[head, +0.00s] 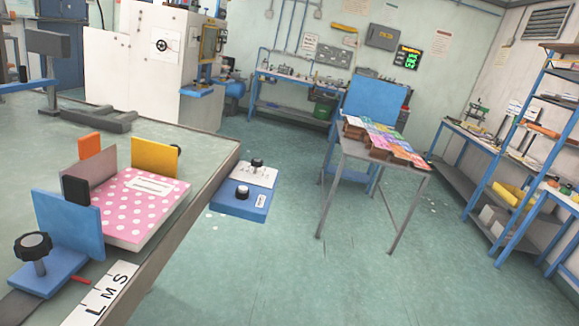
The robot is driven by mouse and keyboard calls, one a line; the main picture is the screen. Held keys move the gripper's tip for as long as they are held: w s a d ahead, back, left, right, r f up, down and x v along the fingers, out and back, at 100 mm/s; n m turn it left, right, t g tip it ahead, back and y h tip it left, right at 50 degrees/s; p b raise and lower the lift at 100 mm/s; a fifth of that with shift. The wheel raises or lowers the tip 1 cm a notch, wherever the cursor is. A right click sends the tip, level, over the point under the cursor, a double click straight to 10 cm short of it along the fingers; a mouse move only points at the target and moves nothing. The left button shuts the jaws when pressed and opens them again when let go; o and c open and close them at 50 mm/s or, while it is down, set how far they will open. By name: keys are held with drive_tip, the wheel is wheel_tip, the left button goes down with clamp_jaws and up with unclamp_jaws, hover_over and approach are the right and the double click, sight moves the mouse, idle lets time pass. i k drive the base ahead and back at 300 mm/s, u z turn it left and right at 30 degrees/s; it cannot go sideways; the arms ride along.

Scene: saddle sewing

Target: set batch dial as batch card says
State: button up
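A blue box (228,204) with a white top panel (240,174) stands beyond the table's right edge. A black knob (257,163) sits on the white panel among small marks too small to read. A second dark knob with a pale top (242,190) sits on the blue part; its setting cannot be read. A small white label (262,201) is on the box, its text unreadable. I cannot tell which knob is the batch dial, and no batch card is clearly identifiable. My gripper is not in view.
On the near table (215,160), a pink dotted book-like block (135,208) lies among blue, orange and yellow plates. A black clamp knob (33,246) and an L M S strip (100,295) are in front. A side table (345,150) holds colourful pieces.

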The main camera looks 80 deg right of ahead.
sight(256, 163)
drive_tip(key=z, duration=0.4)
drive_tip(key=k, duration=1)
drive_tip(key=z, duration=0.95)
drive_tip(key=i, duration=1.1)
drive_tip(key=z, duration=0.6)
drive_tip(key=i, duration=1.4)
drive_tip(key=u, duration=0.35)
